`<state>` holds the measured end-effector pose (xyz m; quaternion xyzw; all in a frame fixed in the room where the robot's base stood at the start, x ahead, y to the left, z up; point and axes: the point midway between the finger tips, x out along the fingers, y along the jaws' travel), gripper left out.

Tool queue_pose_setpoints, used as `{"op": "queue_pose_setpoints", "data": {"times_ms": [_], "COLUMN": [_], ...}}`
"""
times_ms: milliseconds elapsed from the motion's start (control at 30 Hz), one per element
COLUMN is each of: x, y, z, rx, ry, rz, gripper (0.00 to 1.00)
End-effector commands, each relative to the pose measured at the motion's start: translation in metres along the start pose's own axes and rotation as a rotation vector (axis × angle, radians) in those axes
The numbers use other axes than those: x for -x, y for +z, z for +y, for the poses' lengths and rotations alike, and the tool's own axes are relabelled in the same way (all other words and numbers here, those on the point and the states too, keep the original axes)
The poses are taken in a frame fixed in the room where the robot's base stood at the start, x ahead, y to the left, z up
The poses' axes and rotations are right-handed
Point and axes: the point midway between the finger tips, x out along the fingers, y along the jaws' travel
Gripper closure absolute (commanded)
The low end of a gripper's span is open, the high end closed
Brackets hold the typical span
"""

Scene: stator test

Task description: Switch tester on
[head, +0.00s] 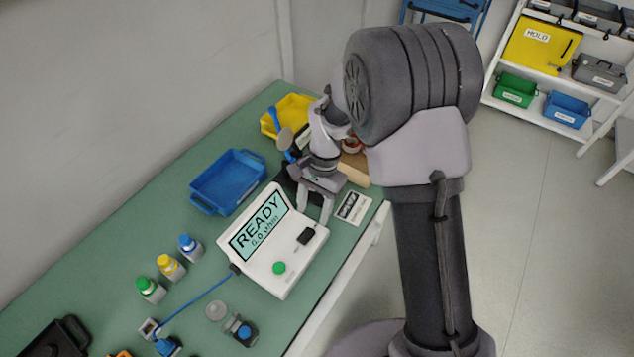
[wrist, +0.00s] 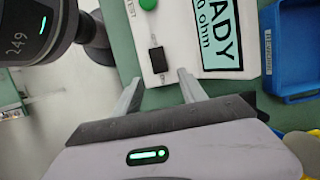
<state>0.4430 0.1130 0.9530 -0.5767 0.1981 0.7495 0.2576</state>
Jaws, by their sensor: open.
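The tester (head: 262,262) is a white box on the green bench. Its lit screen (head: 258,227) reads "READY" and "0.0 ohm". A black switch (head: 306,236) and a round green button (head: 279,268) are on its top face. My gripper (head: 315,213) is open and empty at the tester's far right end, close to the switch. In the wrist view, the gripper's fingertips (wrist: 157,80) are spread to either side of the black switch (wrist: 158,60), just short of it. I cannot tell their height above the tester or which way the switch is tipped.
A blue tray (head: 227,184) lies behind the tester, and a yellow bin (head: 287,115) is farther back. Bottles with green (head: 147,286), yellow (head: 168,264) and blue (head: 187,243) caps stand at the left. A blue cable (head: 195,303) runs from the tester. A printed card (head: 353,207) lies near the bench edge.

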Motion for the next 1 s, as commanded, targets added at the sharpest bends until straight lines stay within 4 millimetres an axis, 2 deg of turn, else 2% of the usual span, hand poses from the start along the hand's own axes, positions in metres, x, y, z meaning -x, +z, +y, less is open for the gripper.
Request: {"op": "queue_pose_setpoints", "data": {"times_ms": [33, 100, 200, 333, 500, 933, 1000], "x": [0.024, 0.047, 0.077, 0.103, 0.116, 0.117, 0.127], "y": [0.001, 0.001, 0.001, 0.0, 0.0, 0.0, 0.004], "z": [-0.001, -0.001, 0.0, 0.0, 0.0, 0.001, 0.005], "rx": [-0.001, -0.001, -0.001, -0.001, -0.001, 0.0, 0.014], "ry": [-0.004, -0.004, -0.002, -0.001, 0.0, -0.002, -0.023], "rz": [0.003, 0.003, 0.002, 0.002, 0.0, 0.002, 0.023], "gripper": [0.51, 0.51, 0.51, 0.51, 0.51, 0.51, 0.51]}}
